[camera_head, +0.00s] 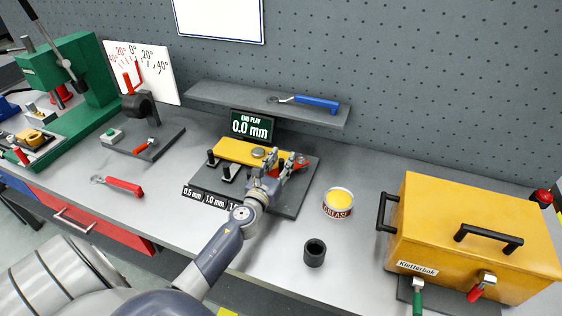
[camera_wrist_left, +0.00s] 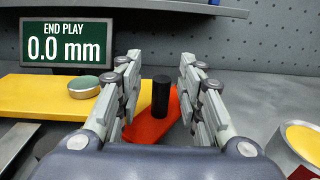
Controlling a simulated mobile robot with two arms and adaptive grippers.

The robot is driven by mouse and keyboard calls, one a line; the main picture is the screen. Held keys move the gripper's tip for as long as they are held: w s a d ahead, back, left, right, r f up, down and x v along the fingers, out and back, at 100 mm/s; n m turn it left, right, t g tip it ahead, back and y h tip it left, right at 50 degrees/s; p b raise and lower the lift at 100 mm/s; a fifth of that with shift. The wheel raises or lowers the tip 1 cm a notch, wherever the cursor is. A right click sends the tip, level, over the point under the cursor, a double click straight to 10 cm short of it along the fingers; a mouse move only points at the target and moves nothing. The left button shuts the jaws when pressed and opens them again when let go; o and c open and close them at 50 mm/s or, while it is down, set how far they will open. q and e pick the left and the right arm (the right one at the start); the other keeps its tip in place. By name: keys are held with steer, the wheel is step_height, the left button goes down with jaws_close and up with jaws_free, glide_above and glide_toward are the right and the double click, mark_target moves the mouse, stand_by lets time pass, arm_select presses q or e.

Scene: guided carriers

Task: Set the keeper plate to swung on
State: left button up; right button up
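The keeper plate, apparently the orange-red plate (camera_wrist_left: 150,126) with an upright black peg (camera_wrist_left: 161,95), lies at the right end of the yellow bar (camera_wrist_left: 50,96) in the left wrist view. In the head view a bit of red (camera_head: 301,161) shows beside my left gripper (camera_head: 280,165), which hides most of the plate. My left gripper (camera_wrist_left: 160,95) is open, its fingers on either side of the peg, with gaps visible. The yellow bar (camera_head: 230,150) sits on a dark grey base (camera_head: 290,205). A display (camera_head: 251,127) behind it reads END PLAY 0.0 mm. My right gripper is not in view.
A grease tin (camera_head: 338,203) and a black ring (camera_head: 315,252) stand to the right. A yellow Kletterbok box (camera_head: 470,225) is further right. A shelf (camera_head: 220,95) with a blue-handled tool (camera_head: 315,102) overhangs behind. A red-handled tool (camera_head: 122,187) lies left.

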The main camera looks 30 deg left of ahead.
arm_select(q)
steer(key=v, duration=1)
steer(key=shift+s+r, duration=0.15)
steer(key=shift+s, duration=0.1)
steer(key=shift+s+d, duration=0.15)
steer(key=shift+s, duration=0.55)
